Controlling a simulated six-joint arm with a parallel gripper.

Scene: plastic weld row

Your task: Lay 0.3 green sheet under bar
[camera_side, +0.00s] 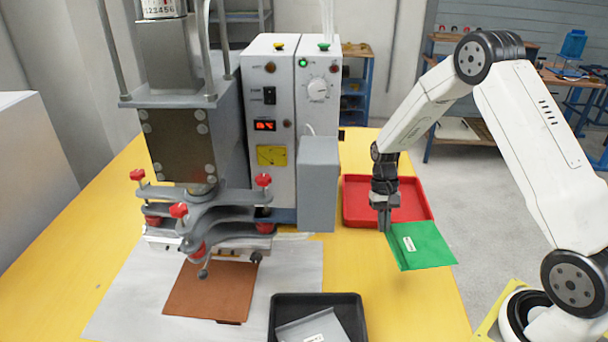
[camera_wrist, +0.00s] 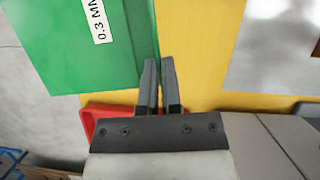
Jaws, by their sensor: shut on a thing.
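The green sheet (camera_side: 424,247) with a white label hangs from my gripper (camera_side: 385,222), in front of the red tray. In the wrist view the green sheet (camera_wrist: 75,50) fills the upper left, and its label reads 0.3 MM. My gripper (camera_wrist: 160,70) is shut on the sheet's edge there. The welding press stands at left, with its bar (camera_side: 205,245) low over a brown sheet (camera_side: 212,290). The brown sheet lies on a white mat (camera_side: 115,310). The sheet is to the right of the press, apart from it.
The red tray (camera_side: 355,203) is behind my gripper. A dark tray (camera_side: 277,320) holding a grey labelled sheet (camera_side: 318,328) sits at the front centre. A control box (camera_side: 270,150) with a grey side box (camera_side: 318,185) stands beside the press. Yellow table (camera_side: 410,310) is clear at front right.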

